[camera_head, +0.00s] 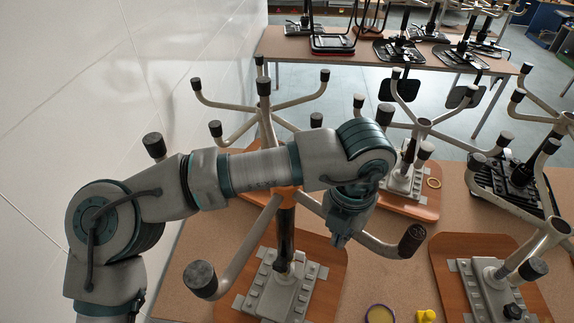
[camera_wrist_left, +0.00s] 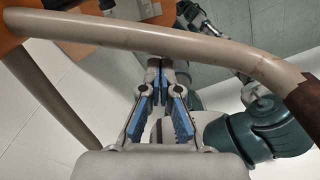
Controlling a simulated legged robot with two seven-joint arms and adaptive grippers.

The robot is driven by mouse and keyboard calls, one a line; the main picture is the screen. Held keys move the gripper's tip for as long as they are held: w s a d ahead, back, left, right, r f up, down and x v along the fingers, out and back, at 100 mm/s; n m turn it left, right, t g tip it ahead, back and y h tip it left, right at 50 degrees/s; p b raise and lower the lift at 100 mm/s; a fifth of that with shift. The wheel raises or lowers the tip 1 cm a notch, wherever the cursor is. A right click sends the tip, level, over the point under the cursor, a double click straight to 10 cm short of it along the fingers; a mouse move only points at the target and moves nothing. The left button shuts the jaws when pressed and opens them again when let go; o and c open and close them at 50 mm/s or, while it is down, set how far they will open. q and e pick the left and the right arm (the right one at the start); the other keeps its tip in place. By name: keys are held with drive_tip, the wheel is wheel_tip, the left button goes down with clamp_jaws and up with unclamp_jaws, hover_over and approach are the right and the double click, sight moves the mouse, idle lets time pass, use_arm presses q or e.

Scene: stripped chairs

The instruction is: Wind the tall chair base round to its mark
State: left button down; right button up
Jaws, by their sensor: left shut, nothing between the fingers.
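The tall chair base (camera_head: 286,236) stands upside down in front of me, its dark post rising from a mechanism plate on a wooden seat board (camera_head: 322,262). Its grey legs spread at the top and end in black feet, one at the near left (camera_head: 200,279) and one at the right (camera_head: 412,240). My left gripper (camera_head: 340,238) points down beside the right leg, shut and empty. In the left wrist view, a leg (camera_wrist_left: 200,38) runs across just beyond the shut fingertips (camera_wrist_left: 158,64); contact is unclear. I cannot make out a mark.
Other upturned chair bases stand behind (camera_head: 262,112) and at the right (camera_head: 490,285). A purple-rimmed roll (camera_head: 380,314) and a small yellow object (camera_head: 427,316) lie at the table's near side. A white wall (camera_head: 120,80) is close on the left.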

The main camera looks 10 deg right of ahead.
use_arm(q)
wheel_tip(320, 180, up, 16)
drive_tip(key=p, duration=1.1)
drive_tip(key=shift+s+a, duration=0.25)
drive_tip(key=shift+a, duration=0.2)
